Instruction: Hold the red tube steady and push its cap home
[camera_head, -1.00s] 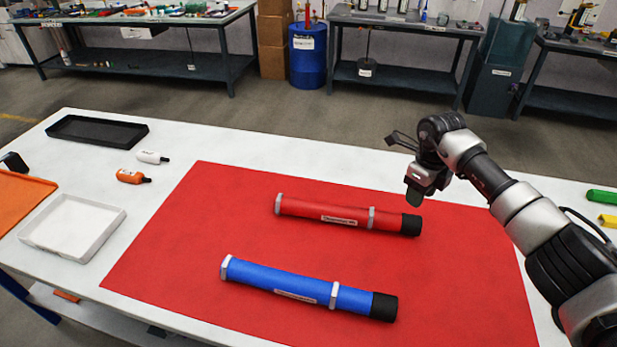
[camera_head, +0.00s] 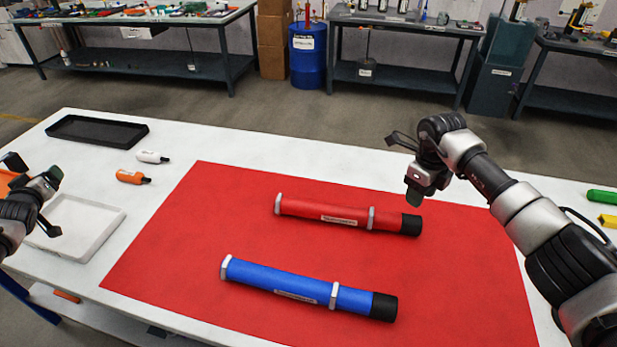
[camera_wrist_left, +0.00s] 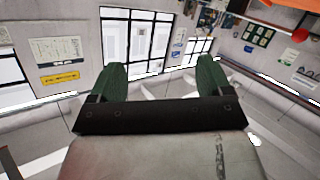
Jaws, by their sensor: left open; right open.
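The red tube (camera_head: 330,212) lies on the red mat (camera_head: 190,245), with a black cap (camera_head: 411,225) at its right end. A blue tube (camera_head: 285,281) with a black cap (camera_head: 383,306) lies nearer to me on the same mat. My right gripper (camera_head: 405,168) is open and empty, above and just beyond the red tube's cap end. My left gripper (camera_head: 52,205) is open and empty at the left edge, over the white tray, far from both tubes. The left wrist view shows its two green fingertips (camera_wrist_left: 160,75) apart, facing windows and a wall.
A white tray (camera_head: 112,222) and a black tray (camera_head: 70,137) stand at the table's left. A white bottle (camera_head: 150,157) and an orange bottle (camera_head: 130,177) lie between them and the mat. Green (camera_head: 602,196) and yellow (camera_head: 608,221) items lie at the right edge. The mat's left part is clear.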

